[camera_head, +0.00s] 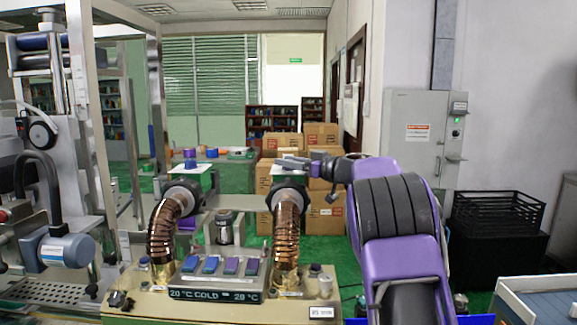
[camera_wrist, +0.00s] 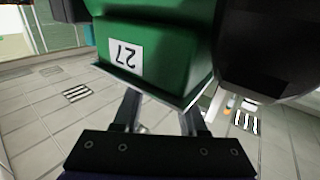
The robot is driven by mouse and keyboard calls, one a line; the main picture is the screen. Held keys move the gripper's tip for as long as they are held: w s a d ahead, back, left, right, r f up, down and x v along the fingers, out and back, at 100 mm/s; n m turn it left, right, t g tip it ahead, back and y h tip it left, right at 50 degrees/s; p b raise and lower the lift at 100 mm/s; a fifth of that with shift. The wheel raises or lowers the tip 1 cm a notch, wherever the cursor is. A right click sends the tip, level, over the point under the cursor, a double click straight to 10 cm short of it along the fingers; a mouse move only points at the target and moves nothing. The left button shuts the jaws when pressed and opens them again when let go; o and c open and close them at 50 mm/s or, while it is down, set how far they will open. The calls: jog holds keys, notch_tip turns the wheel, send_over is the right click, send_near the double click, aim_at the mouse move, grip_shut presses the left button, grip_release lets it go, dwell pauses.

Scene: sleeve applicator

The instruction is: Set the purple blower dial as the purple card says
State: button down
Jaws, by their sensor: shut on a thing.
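My gripper (camera_head: 288,162) reaches in from the right to the top of the right blower, above a small green and white plate (camera_head: 286,175). In the wrist view its two fingers (camera_wrist: 160,115) meet the pale edge of a green block (camera_wrist: 185,45), labelled 27 upside down. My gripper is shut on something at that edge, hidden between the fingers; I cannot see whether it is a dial. The left blower carries a blue-purple dial (camera_head: 190,163) on a similar plate. I cannot pick out a purple card for certain.
Two copper ribbed hoses (camera_head: 286,240) rise from a cream console. Its display (camera_head: 214,294) reads 20 °C COLD 20 °C, with several blue and purple keys above. A metal machine (camera_head: 50,210) stands left, and cartons (camera_head: 322,215) stand behind. A black crate (camera_head: 497,212) is at right.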

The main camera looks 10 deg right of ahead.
jog(key=shift+f+m+t+h+b, duration=0.1)
jog(key=shift+m+t+h+b, duration=0.15)
jog(key=shift+m+t+h, duration=0.9)
jog(key=shift+f+m+t+h+b, duration=0.15)
jog(key=shift+m+t+h, duration=0.4)
jog(key=shift+m+h, duration=0.7)
jog(key=shift+r+h, duration=0.15)
jog(key=shift+h, duration=0.35)
jog(key=shift+c, duration=2.2)
grip_release()
jog(key=shift+r, duration=0.1)
jog(key=v, duration=1.7)
jog(key=shift+s+f+b, duration=0.2)
jog(key=shift+s+b, duration=0.05)
jog(key=shift+b, duration=0.1)
